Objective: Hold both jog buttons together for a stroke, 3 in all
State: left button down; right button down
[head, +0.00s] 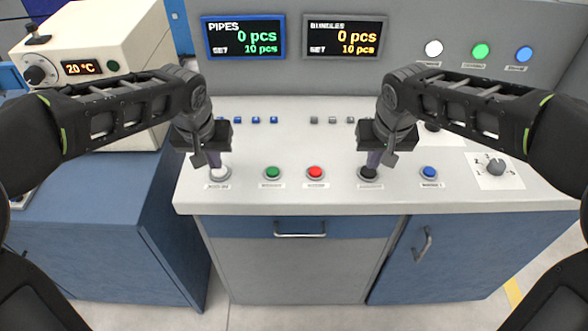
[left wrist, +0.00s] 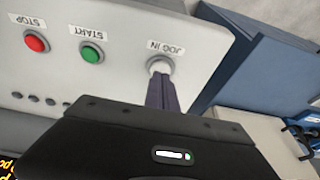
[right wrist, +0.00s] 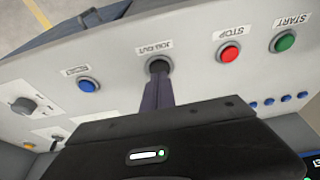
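The white JOG IN button (head: 220,175) is at the left front of the sloped console; it also shows in the left wrist view (left wrist: 159,64). The black JOG OUT button (head: 369,174) is right of centre; it also shows in the right wrist view (right wrist: 158,65). My left gripper (head: 214,162) points down at JOG IN, fingers together and nothing between them. My right gripper (head: 374,161) points down at JOG OUT, also with fingers together. Both fingertips overlap their button's edge in the wrist views. I cannot tell whether either button is pressed.
Between them are a green START button (head: 272,173) and a red STOP button (head: 316,173). A blue RESET button (head: 429,173) and a rotary knob (head: 496,167) lie to the right. The pipes display (head: 243,37) and the bundles display (head: 343,37) both read 0 pcs, set 10.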

aim_at(217, 176)
pick_arm(q)
jog(key=shift+f, duration=1.45)
jog(key=shift+s+f, duration=0.15)
jog(key=shift+f, duration=0.15)
jog(key=shift+s+f, duration=0.1)
jog(key=shift+f, duration=0.05)
pick_arm(e)
jog(key=shift+s+f, duration=0.1)
jog(key=shift+f, duration=1.55)
pick_arm(q)
jog(key=shift+a, duration=0.1)
pick_arm(e)
jog(key=shift+s+d+f, duration=0.1)
jog(key=shift+s+f, duration=0.1)
jog(key=shift+f, duration=0.25)
dwell(0.6)
jog(key=shift+w+r, duration=0.15)
jog(key=shift+r, duration=2.15)
